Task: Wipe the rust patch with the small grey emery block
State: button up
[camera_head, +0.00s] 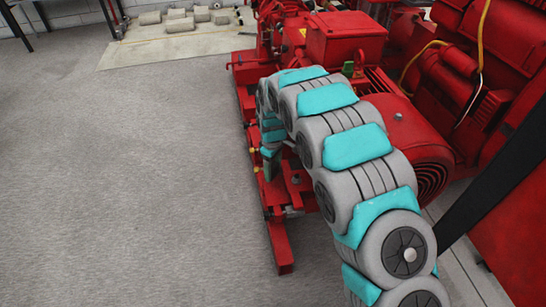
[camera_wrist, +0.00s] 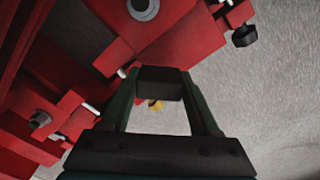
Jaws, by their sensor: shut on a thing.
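My gripper (camera_wrist: 160,88) shows in the wrist view with its two dark green fingers shut on a small dark grey block (camera_wrist: 160,82), the emery block, held between the fingertips. The block is in front of red metal parts of the pumpset (camera_wrist: 110,40); I cannot tell whether it touches them. I cannot make out a rust patch in either view.
A red motor (camera_head: 415,140) and a red box (camera_head: 345,38) stand close beside my arm. A small yellow piece (camera_wrist: 155,105) shows between the fingers. Several grey blocks (camera_head: 180,22) lie on a pale slab at the back. The grey floor (camera_head: 130,180) at the left is clear.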

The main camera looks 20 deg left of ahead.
jog(key=shift+r+p, duration=0.55)
jog(key=shift+r, duration=1.9)
